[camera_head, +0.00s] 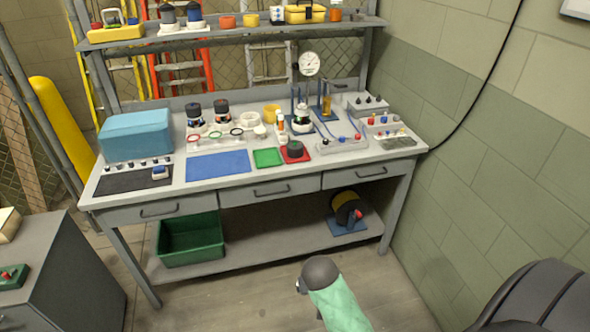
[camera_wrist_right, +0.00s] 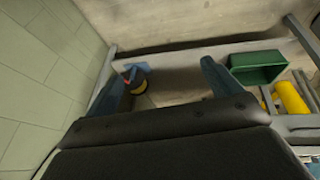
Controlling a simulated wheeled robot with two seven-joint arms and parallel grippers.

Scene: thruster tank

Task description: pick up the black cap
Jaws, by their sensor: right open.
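A round black cap (camera_head: 295,147) lies on the small red mat (camera_head: 303,157) near the front of the workbench (camera_head: 250,197). Other dark-topped jars (camera_head: 221,110) stand further back, left of it. My right gripper (camera_wrist_right: 160,74) shows in the right wrist view with its two fingers spread wide and nothing between them. That view looks toward the floor and lower shelf, and the black cap is not visible there. My left gripper is in neither view.
A green mat (camera_head: 267,158) and a blue mat (camera_head: 217,164) lie left of the red mat. A gauge (camera_head: 309,64) and small fittings stand behind. A green bin (camera_head: 189,240) and a black-yellow reel (camera_head: 348,208) sit on the lower shelf. A block wall closes the right.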

